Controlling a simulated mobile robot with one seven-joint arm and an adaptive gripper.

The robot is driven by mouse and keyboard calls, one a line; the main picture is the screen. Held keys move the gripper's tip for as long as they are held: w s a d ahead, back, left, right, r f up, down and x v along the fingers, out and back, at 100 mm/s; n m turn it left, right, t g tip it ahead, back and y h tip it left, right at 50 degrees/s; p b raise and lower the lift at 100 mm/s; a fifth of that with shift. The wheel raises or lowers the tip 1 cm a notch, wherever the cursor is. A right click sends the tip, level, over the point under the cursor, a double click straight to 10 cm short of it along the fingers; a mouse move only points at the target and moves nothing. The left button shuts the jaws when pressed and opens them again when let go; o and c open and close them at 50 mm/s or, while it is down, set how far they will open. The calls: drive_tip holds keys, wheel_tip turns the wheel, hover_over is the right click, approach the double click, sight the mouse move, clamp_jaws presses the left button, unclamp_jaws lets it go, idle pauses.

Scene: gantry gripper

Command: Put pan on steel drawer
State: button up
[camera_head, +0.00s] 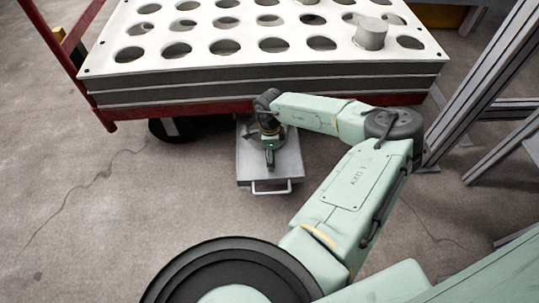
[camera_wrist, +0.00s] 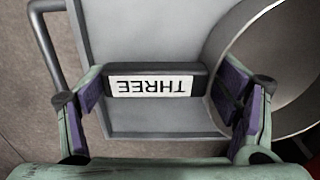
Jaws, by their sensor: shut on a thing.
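The steel drawer (camera_head: 240,169) is a grey open-looking box on the floor with a bar handle (camera_head: 272,188) at its front edge. Its grey surface fills the middle of the wrist view (camera_wrist: 150,35). My gripper (camera_head: 270,158) is above it in the head view. In the wrist view my gripper (camera_wrist: 165,105) is shut on a black block (camera_wrist: 150,86) with a white label reading THREE upside down. A large round grey metal thing (camera_wrist: 285,60) is at the right, behind the right finger; it may be the pan. I cannot tell whether it joins the block.
A red cart (camera_head: 105,122) with a white rack (camera_head: 110,66) full of round holes stands just behind the drawer. A grey cylinder (camera_head: 371,35) stands in the rack. Metal framing (camera_head: 480,90) is at the right. The floor (camera_head: 100,220) at the left is clear.

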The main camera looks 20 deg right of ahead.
drive_tip(key=o, duration=1.7)
